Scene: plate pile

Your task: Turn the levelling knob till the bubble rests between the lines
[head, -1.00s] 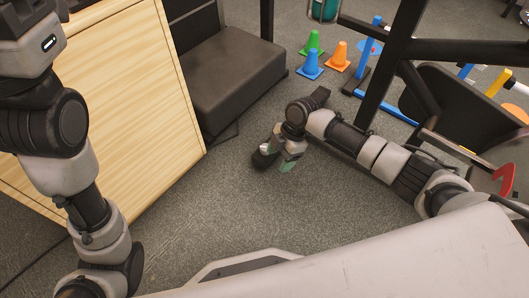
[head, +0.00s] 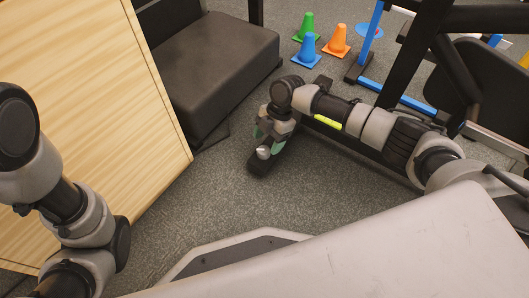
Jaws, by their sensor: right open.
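No levelling knob, bubble or marked lines can be made out in the head view. My right gripper (head: 268,142) is open, with greenish finger pads, low over the grey floor. It is in front of the black padded bench and apart from it. A small silvery, rounded shape shows by its fingertips, and I cannot tell what it is. My left arm shows at the left edge, but its gripper is out of the picture.
A light wooden box or cabinet (head: 92,95) stands at the left, beside the black padded bench (head: 205,70). Green (head: 306,28), blue (head: 308,50) and orange (head: 337,41) cones stand at the back. Dark frame bars rise at the right. Bare grey floor (head: 210,215) lies in the middle.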

